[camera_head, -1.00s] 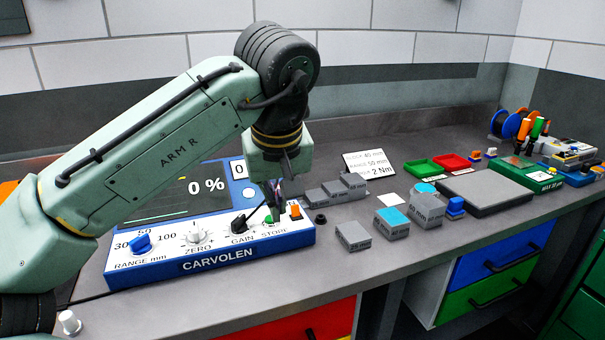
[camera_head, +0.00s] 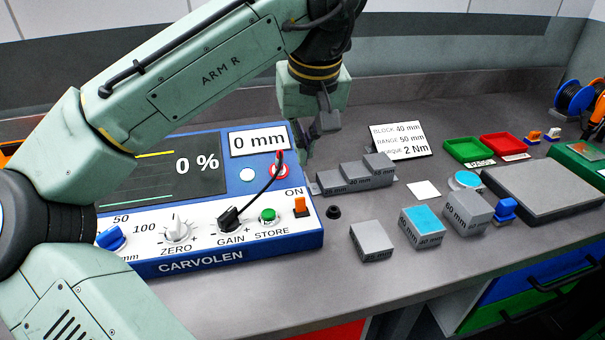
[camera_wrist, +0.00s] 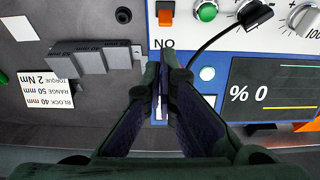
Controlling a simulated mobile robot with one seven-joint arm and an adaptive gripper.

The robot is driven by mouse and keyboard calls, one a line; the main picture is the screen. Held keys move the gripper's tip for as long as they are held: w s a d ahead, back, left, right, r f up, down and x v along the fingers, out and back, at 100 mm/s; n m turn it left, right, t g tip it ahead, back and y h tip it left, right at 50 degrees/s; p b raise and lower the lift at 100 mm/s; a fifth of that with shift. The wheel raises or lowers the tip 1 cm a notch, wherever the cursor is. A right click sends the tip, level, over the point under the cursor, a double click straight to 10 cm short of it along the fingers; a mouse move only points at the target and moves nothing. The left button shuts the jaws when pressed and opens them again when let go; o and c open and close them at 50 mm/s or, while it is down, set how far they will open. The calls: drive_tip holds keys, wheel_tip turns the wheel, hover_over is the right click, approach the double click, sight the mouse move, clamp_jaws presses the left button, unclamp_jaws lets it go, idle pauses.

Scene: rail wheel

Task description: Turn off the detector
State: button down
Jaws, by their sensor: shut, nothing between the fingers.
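The detector is a blue box marked CARVOLEN (camera_head: 285,241) with a white control panel. Its dark screen (camera_head: 150,172) is lit and reads 0 %. An orange switch (camera_head: 301,206) stands at the panel's right end, by the word ON; it also shows in the wrist view (camera_wrist: 166,17). A green STORE button (camera_head: 268,215) is left of it. My gripper (camera_head: 304,150) is shut and empty, behind the switch near the detector's back right corner. In the wrist view my closed fingers (camera_wrist: 165,62) point towards the switch, apart from it, and hide part of the panel.
A black cable (camera_head: 262,191) arches between the red socket (camera_head: 280,168) and the GAIN area. Grey blocks (camera_head: 357,177) stand close right of the detector. A small black knob (camera_head: 333,212) and a printed card (camera_head: 398,140) are nearby.

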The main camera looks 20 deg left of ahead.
sight(301, 206)
drive_tip(key=b+x, duration=0.7)
drive_tip(key=x, duration=0.3)
idle(0.4)
